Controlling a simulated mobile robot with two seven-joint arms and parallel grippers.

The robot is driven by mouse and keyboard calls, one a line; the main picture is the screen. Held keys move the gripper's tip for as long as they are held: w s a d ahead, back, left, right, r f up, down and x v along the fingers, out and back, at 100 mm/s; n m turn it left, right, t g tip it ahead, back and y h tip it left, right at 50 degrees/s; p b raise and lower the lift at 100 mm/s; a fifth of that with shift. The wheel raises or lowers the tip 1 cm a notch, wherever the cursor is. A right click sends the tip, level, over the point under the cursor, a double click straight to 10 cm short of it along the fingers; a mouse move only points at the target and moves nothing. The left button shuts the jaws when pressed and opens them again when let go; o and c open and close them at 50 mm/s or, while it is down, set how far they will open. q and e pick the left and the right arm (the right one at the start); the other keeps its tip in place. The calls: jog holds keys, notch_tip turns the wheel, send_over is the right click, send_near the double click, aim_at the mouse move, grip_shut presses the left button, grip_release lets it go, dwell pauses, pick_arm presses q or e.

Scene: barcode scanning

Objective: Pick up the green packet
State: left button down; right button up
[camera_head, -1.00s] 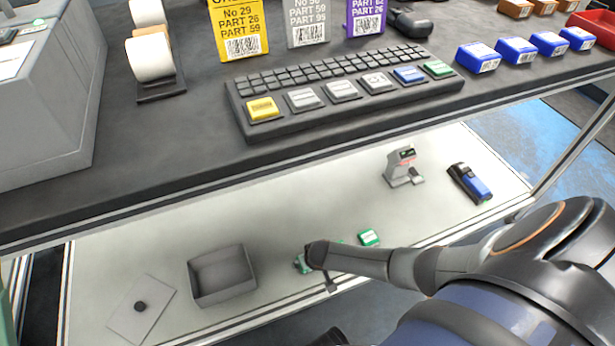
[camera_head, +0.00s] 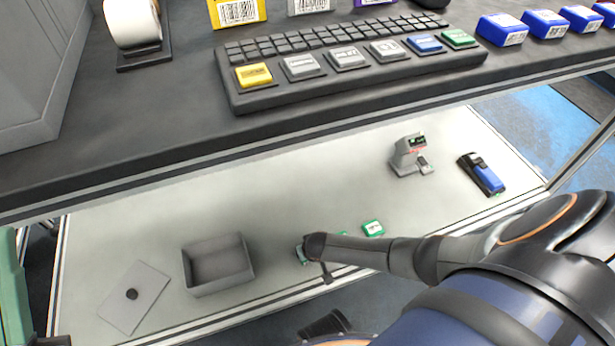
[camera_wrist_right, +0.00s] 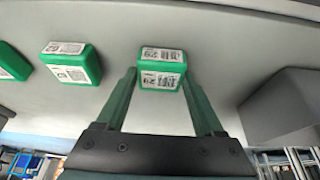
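The green packet (camera_wrist_right: 162,70) with white barcode labels lies on the lower shelf. In the right wrist view it sits between the tips of my right gripper (camera_wrist_right: 159,78). The two green fingers stand apart, one on each side of it; I cannot tell whether they touch it. In the head view my right arm reaches in from the right, and its hand covers most of this packet (camera_head: 301,255). Two more green packets show to its left in the wrist view, a near one (camera_wrist_right: 72,64) and one cut by the edge (camera_wrist_right: 10,62). My left gripper is not in view.
On the lower shelf (camera_head: 150,225) are an open grey box (camera_head: 250,270), a flat plate with a dark knob (camera_head: 132,294), a grey scanner stand (camera_head: 408,156) and a blue-black device (camera_head: 482,175). The upper counter (camera_head: 180,110) with a keyboard overhangs the shelf's back.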

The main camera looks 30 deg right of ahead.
jog(key=c, duration=1)
